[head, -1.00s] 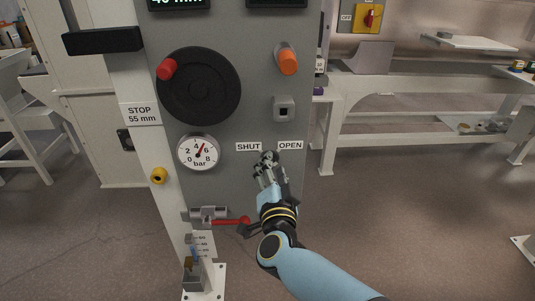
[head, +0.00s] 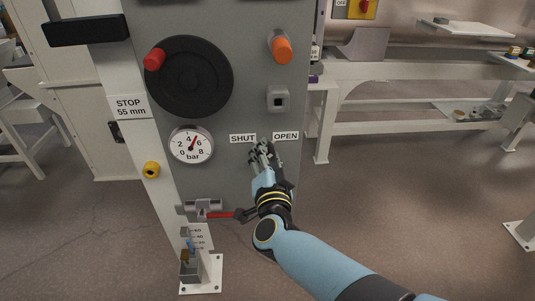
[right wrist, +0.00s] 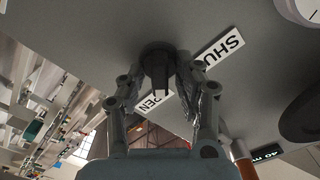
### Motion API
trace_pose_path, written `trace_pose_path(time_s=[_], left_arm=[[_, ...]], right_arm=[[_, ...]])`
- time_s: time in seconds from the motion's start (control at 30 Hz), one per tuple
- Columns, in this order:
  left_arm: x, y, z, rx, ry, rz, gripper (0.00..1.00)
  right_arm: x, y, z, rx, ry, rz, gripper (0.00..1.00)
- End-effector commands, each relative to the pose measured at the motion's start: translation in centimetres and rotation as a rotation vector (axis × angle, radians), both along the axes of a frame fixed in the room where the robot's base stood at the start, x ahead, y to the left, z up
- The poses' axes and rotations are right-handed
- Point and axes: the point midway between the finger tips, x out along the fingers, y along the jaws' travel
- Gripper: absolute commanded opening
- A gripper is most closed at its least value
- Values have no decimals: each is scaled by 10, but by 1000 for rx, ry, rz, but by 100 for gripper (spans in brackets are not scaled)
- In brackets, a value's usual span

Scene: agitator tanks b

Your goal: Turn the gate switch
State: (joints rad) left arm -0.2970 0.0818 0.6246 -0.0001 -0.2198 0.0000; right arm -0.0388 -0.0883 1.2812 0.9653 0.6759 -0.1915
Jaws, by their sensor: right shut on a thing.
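The gate switch shows in the right wrist view as a dark knob (right wrist: 157,66) on a round base on the grey panel. In the head view my right gripper (head: 262,152) hides it, just below and between the SHUT label (head: 242,138) and the OPEN label (head: 286,135). My right gripper is shut on the switch, with one finger on each side of the knob. In the right wrist view, the labels are partly covered by the fingers. My left gripper is not in view.
The panel carries a black handwheel (head: 190,80) with a red knob, an orange knob (head: 281,47), a pressure gauge (head: 191,145) and a red-handled valve (head: 222,215) close to my right wrist. A white bench (head: 350,128) stands at the right. Floor is clear between them.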

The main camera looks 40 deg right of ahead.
Motion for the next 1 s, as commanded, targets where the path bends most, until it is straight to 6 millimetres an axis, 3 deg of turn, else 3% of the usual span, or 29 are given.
trace_pose_path(time_s=[0.27,1.0], left_arm=[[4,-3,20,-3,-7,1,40],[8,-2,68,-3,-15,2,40]], right_arm=[[1,0,5,-132,80,1,2],[4,4,5,-724,443,0,2]])
